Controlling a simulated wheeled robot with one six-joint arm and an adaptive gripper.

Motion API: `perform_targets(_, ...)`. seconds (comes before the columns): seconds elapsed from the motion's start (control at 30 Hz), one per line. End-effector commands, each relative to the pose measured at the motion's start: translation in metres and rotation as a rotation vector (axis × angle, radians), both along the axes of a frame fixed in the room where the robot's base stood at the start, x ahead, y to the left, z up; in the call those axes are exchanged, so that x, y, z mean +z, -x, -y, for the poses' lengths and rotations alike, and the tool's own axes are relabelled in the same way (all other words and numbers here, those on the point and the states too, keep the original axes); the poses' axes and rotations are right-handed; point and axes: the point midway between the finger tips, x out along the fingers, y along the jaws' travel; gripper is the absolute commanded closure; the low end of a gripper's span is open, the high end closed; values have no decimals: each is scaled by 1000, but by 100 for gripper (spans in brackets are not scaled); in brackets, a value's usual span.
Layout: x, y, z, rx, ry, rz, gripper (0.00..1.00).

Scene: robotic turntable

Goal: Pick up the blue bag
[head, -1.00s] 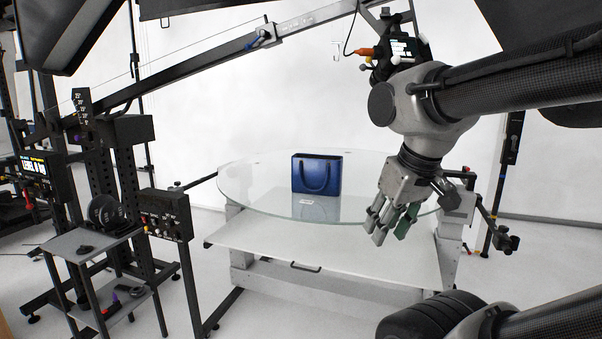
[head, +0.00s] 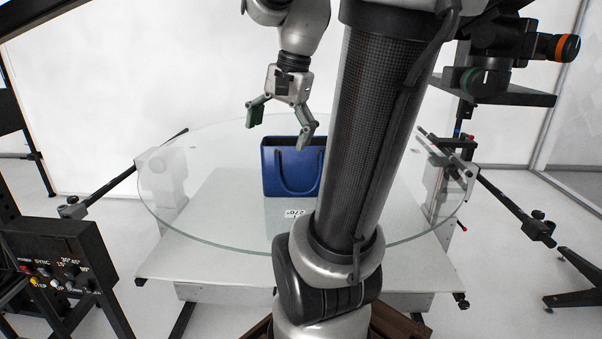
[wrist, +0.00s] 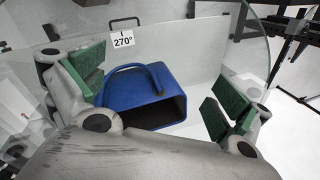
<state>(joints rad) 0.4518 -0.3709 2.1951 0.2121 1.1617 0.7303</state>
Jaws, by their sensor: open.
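My gripper (head: 280,136) is open and empty, pointing down above the bag's top. In the wrist view the bag (wrist: 148,112) shows its dark open top and a blue handle between my green-padded fingers (wrist: 160,95). The fingers stand apart from each other. I cannot tell whether either finger touches the bag.
A small white "270°" label (head: 295,213) is in front of the bag on the glass. A control box with knobs (head: 58,262) stands at the lower left. A dark rod (head: 505,207) sticks out at the right. The glass left of the bag is clear.

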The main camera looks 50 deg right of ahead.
Motion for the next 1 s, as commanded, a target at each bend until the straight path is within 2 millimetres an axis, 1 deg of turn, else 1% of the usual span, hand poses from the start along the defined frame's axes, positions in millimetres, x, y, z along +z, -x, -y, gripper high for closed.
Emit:
perform_targets(0.03, 2, -8, 25, -199, -75, -32, 0)
perform_targets(0.07, 3, -12, 38, -318, -121, -49, 0)
perform_targets(0.1, 5, -16, 56, -465, -180, -70, 0)
perform_targets(0.13, 5, -18, 68, -565, -221, -85, 0)
perform_targets(0.2, 5, -21, 94, -762, -303, -114, 0)
perform_targets(0.3, 4, -21, 120, -952, -386, -144, 0)
perform_targets(0.33, 3, -22, 125, -989, -403, -150, 0)
perform_targets(0.4, 0, -22, 131, -1043, -427, -160, 0)
perform_targets(0.47, -6, -24, 132, -1060, -435, -163, 0)
perform_targets(0.67, -30, -30, 125, -1060, -435, -165, 0)
perform_targets(0.8, -52, -33, 120, -1060, -434, -165, 0)
perform_targets(0.9, -64, -37, 116, -1058, -433, -163, 0)
perform_targets(1.0, -70, -39, 115, -1057, -432, -163, 0)
